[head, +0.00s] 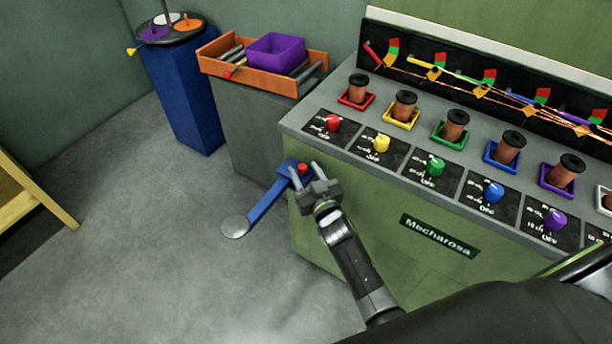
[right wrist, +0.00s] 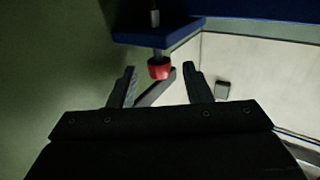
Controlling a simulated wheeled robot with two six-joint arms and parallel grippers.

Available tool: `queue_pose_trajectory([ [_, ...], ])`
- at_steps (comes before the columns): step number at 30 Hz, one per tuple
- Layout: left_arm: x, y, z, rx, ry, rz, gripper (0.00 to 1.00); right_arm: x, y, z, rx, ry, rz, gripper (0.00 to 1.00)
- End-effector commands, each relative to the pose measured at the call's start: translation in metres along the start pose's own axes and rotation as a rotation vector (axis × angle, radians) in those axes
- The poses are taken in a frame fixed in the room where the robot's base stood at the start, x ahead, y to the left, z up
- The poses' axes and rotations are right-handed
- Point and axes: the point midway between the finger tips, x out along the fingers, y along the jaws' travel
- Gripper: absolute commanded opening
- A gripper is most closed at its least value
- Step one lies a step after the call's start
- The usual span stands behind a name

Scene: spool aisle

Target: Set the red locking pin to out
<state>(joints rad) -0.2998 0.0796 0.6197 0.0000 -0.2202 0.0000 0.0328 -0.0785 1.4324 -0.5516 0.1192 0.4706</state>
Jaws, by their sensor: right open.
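The red locking pin (head: 303,169) is a small red knob at the upper end of the blue lever (head: 265,203), by the left front corner of the green machine. In the right wrist view the red pin (right wrist: 159,68) hangs on a grey shaft below a blue plate (right wrist: 160,34). My right gripper (head: 302,169) is open, its fingers on either side of the pin in the head view. In the right wrist view the pin is ahead of and between the open fingertips (right wrist: 160,72); contact with them cannot be told. My left gripper does not show.
The green machine (head: 340,222) carries a row of coloured knobs and copper spools. A grey cabinet (head: 243,125) with an orange tray (head: 207,62) stands left of it. A blue pedestal (head: 185,95) stands farther back.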

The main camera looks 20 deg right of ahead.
Motion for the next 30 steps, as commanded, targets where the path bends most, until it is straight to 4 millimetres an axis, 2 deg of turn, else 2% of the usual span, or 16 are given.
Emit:
queue_pose_trajectory([
  [9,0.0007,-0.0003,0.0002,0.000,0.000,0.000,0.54,0.0026,0.0001,-0.0002,-0.001,0.000,0.000,0.45],
  [20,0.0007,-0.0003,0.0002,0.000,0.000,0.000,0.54,0.0023,0.0001,-0.0002,-0.001,0.000,0.000,0.00],
  [26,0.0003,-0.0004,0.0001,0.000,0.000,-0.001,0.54,0.0023,0.0001,-0.0005,-0.001,0.000,0.000,0.00],
  [30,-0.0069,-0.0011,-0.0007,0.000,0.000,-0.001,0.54,0.0023,0.0000,-0.0072,-0.001,0.000,0.000,0.00],
])
